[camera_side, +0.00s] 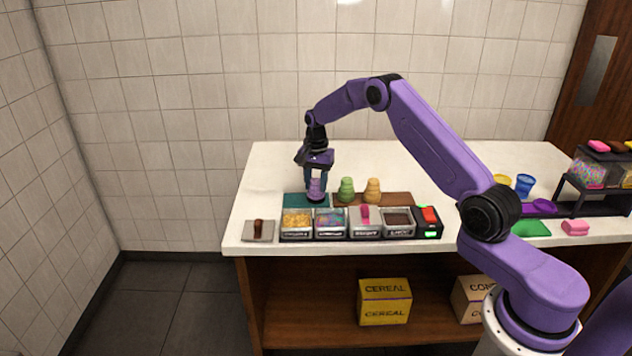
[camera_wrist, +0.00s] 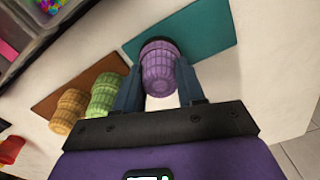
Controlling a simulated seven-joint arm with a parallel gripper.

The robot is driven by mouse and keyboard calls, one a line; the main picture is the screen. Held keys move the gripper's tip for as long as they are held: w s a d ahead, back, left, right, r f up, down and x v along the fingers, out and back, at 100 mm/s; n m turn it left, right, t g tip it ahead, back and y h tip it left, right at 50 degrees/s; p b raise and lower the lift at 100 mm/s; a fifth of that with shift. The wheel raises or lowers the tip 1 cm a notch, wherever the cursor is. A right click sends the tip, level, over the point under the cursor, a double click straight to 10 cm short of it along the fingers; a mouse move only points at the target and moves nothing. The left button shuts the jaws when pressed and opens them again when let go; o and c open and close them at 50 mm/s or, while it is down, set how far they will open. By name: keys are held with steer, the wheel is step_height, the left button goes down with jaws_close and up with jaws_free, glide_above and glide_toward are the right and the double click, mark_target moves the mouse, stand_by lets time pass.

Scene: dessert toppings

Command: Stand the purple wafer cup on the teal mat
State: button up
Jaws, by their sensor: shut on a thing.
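The purple wafer cup (camera_side: 316,188) is upright between the fingers of my gripper (camera_side: 316,176), over the teal mat (camera_side: 292,199). In the wrist view the purple cup (camera_wrist: 159,70) sits between the two fingers of my gripper (camera_wrist: 160,92), and the teal mat (camera_wrist: 205,37) lies beyond it. My gripper is shut on the cup. A dark ring shows at the cup's far end. I cannot tell whether the cup touches the mat or hangs just above it.
A green wafer cup (camera_side: 346,190) and a tan one (camera_side: 372,190) stand on a brown mat (camera_side: 402,198) to the right. Topping bins (camera_side: 331,223) line the front. A small tray (camera_side: 258,231) with a brown-handled tool is at the left. The counter behind is clear.

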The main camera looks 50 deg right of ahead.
mark_target(316, 180)
steer(key=o, duration=0.8)
step_height(316, 180, up, 12)
steer(key=s+a+r+n, duration=0.3)
steer(key=s+a+n, duration=0.3)
steer(key=s+a, duration=0.35)
steer(key=s+a+r+n, duration=0.3)
steer(key=s+a+n, duration=0.4)
steer(key=a, duration=0.4)
steer(key=s+d+f+n, duration=0.1)
steer(key=s+n, duration=0.5)
steer(key=s, duration=0.8)
steer(key=s+d+f+n, duration=0.1)
steer(key=s+n, duration=0.5)
steer(key=s, duration=0.9)
steer(key=shift+s+d+f, duration=0.15)
steer(key=shift+d+f, duration=0.15)
steer(key=shift+f, duration=0.2)
